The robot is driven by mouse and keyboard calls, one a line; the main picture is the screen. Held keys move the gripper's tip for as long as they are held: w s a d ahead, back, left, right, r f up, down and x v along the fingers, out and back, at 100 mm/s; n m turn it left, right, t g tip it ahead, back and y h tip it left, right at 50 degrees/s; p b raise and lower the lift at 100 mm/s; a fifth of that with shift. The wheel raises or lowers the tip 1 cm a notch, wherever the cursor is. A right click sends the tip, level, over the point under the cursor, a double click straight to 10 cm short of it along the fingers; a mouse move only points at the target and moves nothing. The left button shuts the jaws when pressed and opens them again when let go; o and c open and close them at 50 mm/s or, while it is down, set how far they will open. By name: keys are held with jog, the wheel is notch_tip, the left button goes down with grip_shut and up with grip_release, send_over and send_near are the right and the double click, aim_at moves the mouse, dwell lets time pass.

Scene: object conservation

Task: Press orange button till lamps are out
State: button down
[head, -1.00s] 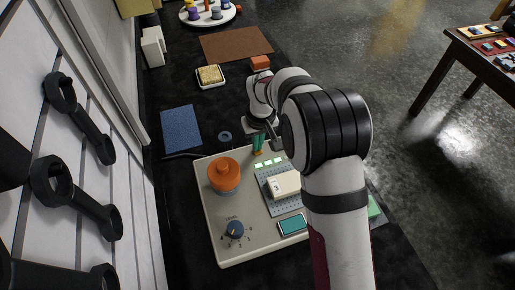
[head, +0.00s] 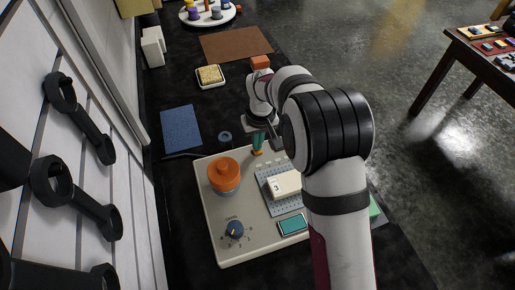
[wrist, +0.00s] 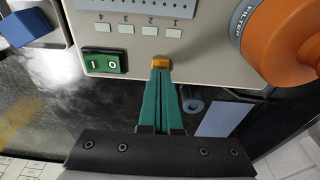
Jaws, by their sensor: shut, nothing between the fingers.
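A small orange button (wrist: 161,62) is on the front edge of the beige device (head: 215,215); it also shows in the head view (head: 257,153). My gripper (wrist: 160,72) is shut and empty, its green fingers together. In the wrist view its tips are right at the button; I cannot tell whether they touch it. In the head view my gripper (head: 257,146) is just above the button. A row of several small numbered lamps (wrist: 148,31) above the button looks pale and unlit.
A green rocker switch (wrist: 104,62) is left of the button in the wrist view. A large orange filter cap (head: 224,175), a level dial (head: 235,230), a white block (head: 286,184) and a teal screen (head: 293,225) are on the device.

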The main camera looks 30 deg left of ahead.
jog(key=shift+r, duration=3)
jog(key=s+d+r+m, duration=0.3)
jog(key=s+d+r, duration=0.15)
jog(key=d, duration=0.45)
jog(key=s+d+r+m, duration=0.4)
jog(key=d+r, duration=0.1)
jog(key=d, duration=0.4)
jog(key=s+d+f+m, duration=0.1)
jog(key=s+d+m, duration=0.2)
jog(key=s, duration=0.6)
jog(key=s+d+f+m+g, duration=0.1)
jog(key=s+d+m, duration=0.3)
jog(key=s+d, duration=0.2)
jog(key=s, duration=0.2)
jog(key=shift+s+d+m+y, duration=0.25)
jog(key=shift+s+m+y, duration=0.05)
jog(key=shift+s, duration=0.1)
